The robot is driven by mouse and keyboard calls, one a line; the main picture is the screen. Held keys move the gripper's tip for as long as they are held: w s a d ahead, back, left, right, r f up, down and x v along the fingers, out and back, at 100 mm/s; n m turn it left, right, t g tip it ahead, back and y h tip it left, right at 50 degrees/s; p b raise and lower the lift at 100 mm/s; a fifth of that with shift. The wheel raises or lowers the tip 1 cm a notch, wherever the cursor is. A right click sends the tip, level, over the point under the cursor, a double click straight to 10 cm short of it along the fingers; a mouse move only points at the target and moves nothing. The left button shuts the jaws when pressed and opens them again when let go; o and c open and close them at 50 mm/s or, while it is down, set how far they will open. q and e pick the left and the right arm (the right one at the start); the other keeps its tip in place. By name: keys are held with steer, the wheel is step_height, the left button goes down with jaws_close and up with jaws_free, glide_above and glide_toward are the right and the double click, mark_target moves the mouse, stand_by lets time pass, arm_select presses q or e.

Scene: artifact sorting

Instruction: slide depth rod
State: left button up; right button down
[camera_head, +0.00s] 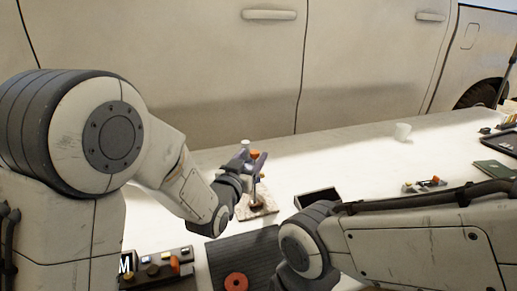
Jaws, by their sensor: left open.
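My left gripper (258,163) is open in the middle of the view, at a small upright device on a pale, speckled base (258,208). An orange part (255,154) and a small white-topped piece (245,143) show by the fingers. The fingers overlap the device, and I cannot tell whether they touch it. The depth rod cannot be clearly made out; the gripper and wrist hide much of the device. My right arm comes in from the right, low in the view, and its gripper is not seen.
A dark open box (318,197) stands right of the device. An orange ring (236,282) lies on a dark ribbed mat (245,252) in front. A block with several knobs (160,268) is at lower left. A white cup (402,131) stands farther back, with clear table around it.

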mark_target(256, 151)
arm_select(q)
steer(key=x, duration=0.6)
steer(key=shift+s, duration=0.1)
jaws_close()
stand_by(1.2)
